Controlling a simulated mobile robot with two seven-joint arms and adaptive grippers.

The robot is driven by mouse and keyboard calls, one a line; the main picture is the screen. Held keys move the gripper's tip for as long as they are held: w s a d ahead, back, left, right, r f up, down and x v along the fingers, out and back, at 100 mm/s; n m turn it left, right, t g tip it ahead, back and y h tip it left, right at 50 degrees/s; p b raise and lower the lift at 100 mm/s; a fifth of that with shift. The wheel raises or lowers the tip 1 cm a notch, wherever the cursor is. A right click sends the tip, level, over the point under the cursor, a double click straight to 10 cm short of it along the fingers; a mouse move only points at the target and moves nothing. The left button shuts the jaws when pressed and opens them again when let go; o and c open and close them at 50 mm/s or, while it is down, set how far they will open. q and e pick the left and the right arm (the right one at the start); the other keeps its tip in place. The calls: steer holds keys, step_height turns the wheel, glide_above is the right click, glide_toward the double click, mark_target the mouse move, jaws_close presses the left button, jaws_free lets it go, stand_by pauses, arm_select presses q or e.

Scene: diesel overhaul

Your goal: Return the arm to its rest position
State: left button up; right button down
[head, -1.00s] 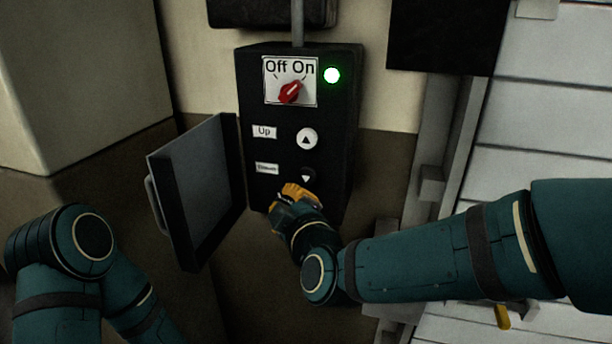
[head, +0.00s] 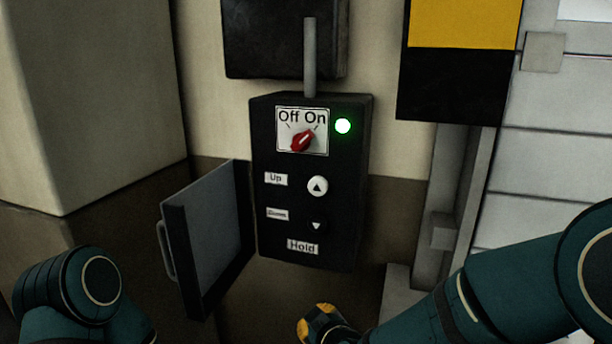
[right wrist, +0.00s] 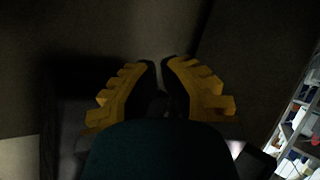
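My right gripper (head: 318,322) is low in the head view, below the control box and apart from it. In the right wrist view its yellow fingers (right wrist: 160,85) are close together with only a narrow dark gap and nothing visible between them. My right arm (head: 510,290) comes in from the lower right. My left arm (head: 75,290) shows folded at the lower left; its gripper is out of view. The black control box (head: 345,215) has a red knob (head: 302,140) turned toward On and a lit green lamp (head: 342,126).
The box carries an Up button (head: 317,186), a dark down button (head: 316,226) and a Hold label (head: 303,247). Its door (head: 205,240) stands open to the left. A pale block (head: 90,110) is at the left, and grey framework (head: 450,200) stands at the right.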

steer(key=s+d+f+m+g, duration=0.2)
steer(key=s+f, duration=0.3)
steer(key=f, duration=0.4)
steer(key=s+d+f+m+g, duration=0.3)
steer(key=s+f+m+g, duration=0.1)
steer(key=f, duration=0.5)
steer(key=s+d+f+m+g, duration=0.3)
steer(key=s+f+m+g, duration=0.1)
steer(key=s+f, duration=0.4)
steer(key=shift+s+f+m+h, duration=0.15)
steer(key=shift+f+m+h, duration=0.15)
steer(key=shift+f+m, duration=0.3)
steer(key=shift+r, duration=0.1)
